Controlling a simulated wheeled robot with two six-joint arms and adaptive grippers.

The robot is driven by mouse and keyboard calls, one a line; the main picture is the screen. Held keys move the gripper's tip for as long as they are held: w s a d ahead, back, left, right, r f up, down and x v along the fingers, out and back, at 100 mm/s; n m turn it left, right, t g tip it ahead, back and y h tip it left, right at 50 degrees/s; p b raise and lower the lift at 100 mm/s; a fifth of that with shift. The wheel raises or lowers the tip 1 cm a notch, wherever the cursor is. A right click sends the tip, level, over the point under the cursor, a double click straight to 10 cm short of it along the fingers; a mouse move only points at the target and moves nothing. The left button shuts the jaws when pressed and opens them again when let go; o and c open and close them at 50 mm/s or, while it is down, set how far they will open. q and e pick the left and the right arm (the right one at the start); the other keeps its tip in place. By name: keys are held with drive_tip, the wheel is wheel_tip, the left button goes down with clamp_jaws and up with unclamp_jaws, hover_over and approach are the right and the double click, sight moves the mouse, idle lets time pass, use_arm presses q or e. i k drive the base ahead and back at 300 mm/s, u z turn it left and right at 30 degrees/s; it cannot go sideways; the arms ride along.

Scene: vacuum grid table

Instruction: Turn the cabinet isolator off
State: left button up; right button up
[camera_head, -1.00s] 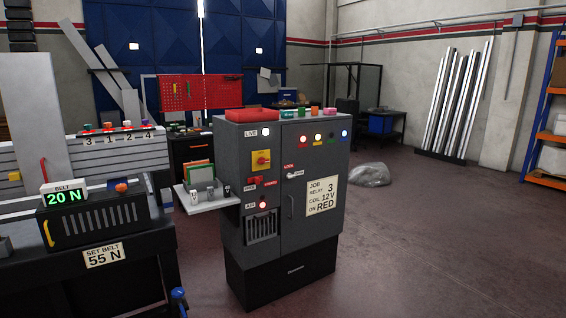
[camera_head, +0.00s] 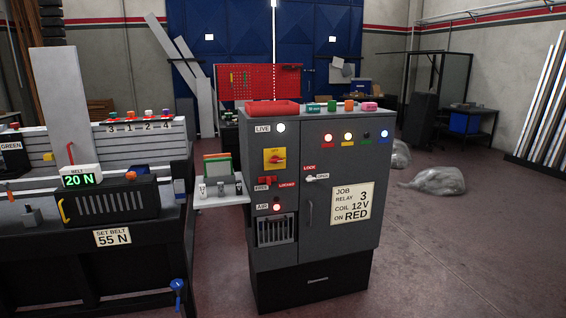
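The grey control cabinet (camera_head: 342,255) stands on a black plinth in the middle of the view, door shut. Its isolator (camera_head: 275,158) is a red rotary handle on a yellow plate at the upper left of the front. The exact angle of the handle is too small to tell. The lamp beside the LIVE label (camera_head: 281,128) glows white. Neither of my grippers shows in the view.
A side shelf (camera_head: 220,202) with small items sticks out left of the cabinet. A machine bench (camera_head: 60,245) with a 20 N belt display stands at left. A red tray (camera_head: 272,108) lies on the cabinet top. Floor (camera_head: 450,260) at right is clear, apart from plastic-wrapped bundles (camera_head: 435,181) behind.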

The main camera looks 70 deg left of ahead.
sight(275, 159)
drive_tip(key=u, duration=2.1)
drive_tip(key=i, duration=0.45)
drive_tip(key=z, duration=0.95)
drive_tip(key=i, duration=1.1)
drive_tip(key=u, duration=0.35)
drive_tip(key=i, duration=1.15)
drive_tip(key=u, duration=0.75)
